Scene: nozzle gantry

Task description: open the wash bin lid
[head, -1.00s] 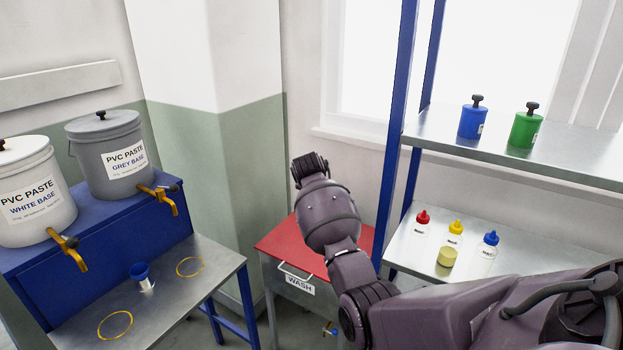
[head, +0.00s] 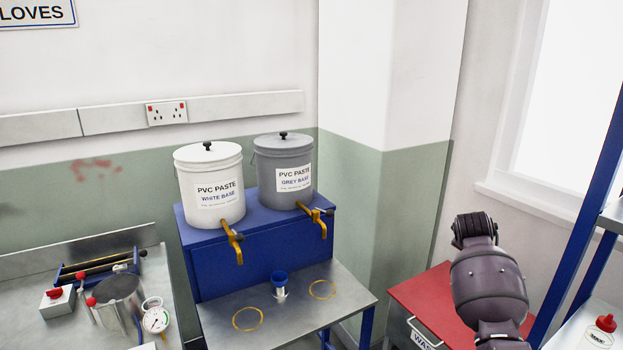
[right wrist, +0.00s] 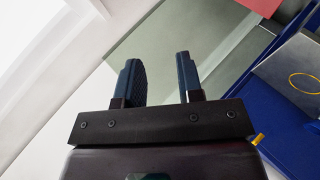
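The wash bin has a red lid (head: 424,294) at the lower right of the head view. The lid lies flat and looks closed. A pale handle (head: 421,332) and a partly cut-off WASH label (head: 422,343) show on its front. My right arm covers the lid's right part. In the right wrist view my right gripper (right wrist: 158,68) is open, with nothing between its fingers. A red corner, which looks like the lid (right wrist: 262,6), shows at the top right there, apart from the fingers. My left gripper is out of view.
White (head: 210,190) and grey (head: 284,174) paste buckets stand on a blue stand (head: 236,265) with yellow taps. A wall pillar (head: 400,210) stands behind the bin, and a blue shelf post (head: 590,225) at right.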

